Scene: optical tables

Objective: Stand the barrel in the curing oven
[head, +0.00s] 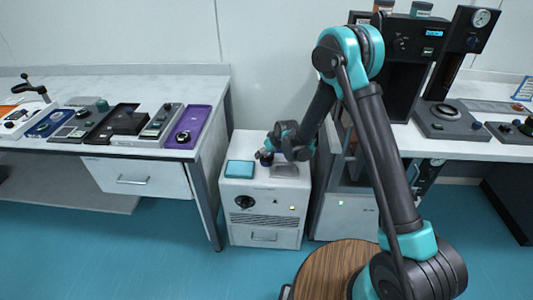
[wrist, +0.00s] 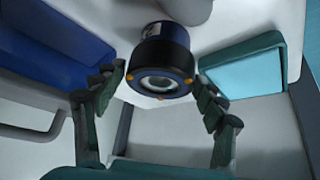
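The barrel (wrist: 162,62) is a short dark cylinder with a blue band, orange dots and a pale round centre. In the wrist view it shows between the fingers of my gripper (wrist: 160,82), close to both tips, with a narrow gap seeming to show at each side. My gripper looks open. In the head view my gripper (head: 272,153) is low over the top of a white cabinet (head: 264,222), with the barrel (head: 266,158) at its left end. This cabinet has a dial, vents and small lights, and may be the curing oven; no label is readable.
A teal block (head: 240,169) lies on the cabinet top, left of my gripper; it also shows in the wrist view (wrist: 245,68). A blue panel (wrist: 55,50) is left of the barrel. A bench (head: 100,150) with trays, including a purple tray (head: 201,116), stands left. Instruments fill the right bench.

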